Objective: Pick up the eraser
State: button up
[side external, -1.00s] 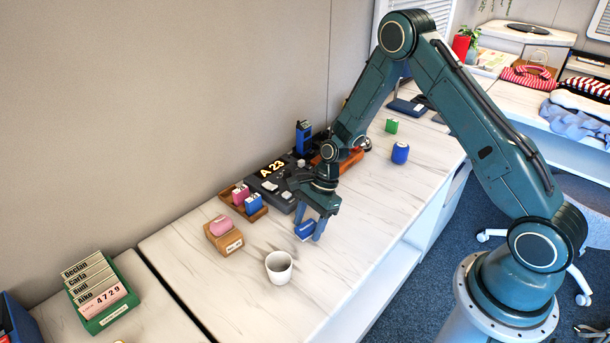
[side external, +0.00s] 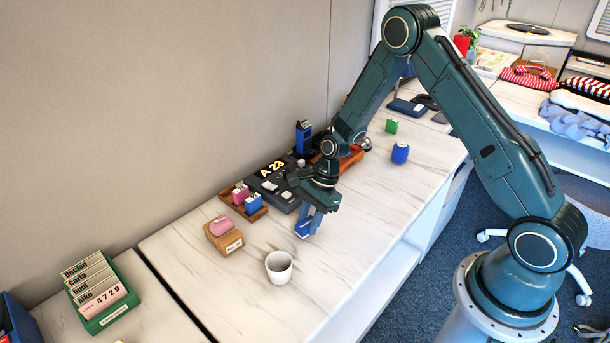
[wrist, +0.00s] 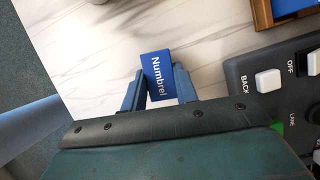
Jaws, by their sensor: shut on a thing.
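My gripper (side external: 309,226) is shut on a blue block (side external: 301,230) low over the white marbled desk. In the wrist view the block (wrist: 157,72) carries white lettering "Numbrel", and a finger of my gripper (wrist: 161,82) lies along each side of it. I cannot tell whether the block touches the desk. Which thing is the eraser is not plainly marked; a pink rounded piece (side external: 220,224) also rests on a labelled wooden block (side external: 230,243) to the left.
A white cup (side external: 280,271) stands near my gripper, toward the front left. Behind are a dark button panel (side external: 270,184) and a wooden tray (side external: 258,214) with small pink and blue items. A green card box (side external: 108,316) is at left. The desk's front edge is close.

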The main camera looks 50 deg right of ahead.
aim_at(309, 222)
notch_tip(309, 222, up, 19)
dwell(0.6)
jog(key=shift+d, duration=0.1)
dwell(0.4)
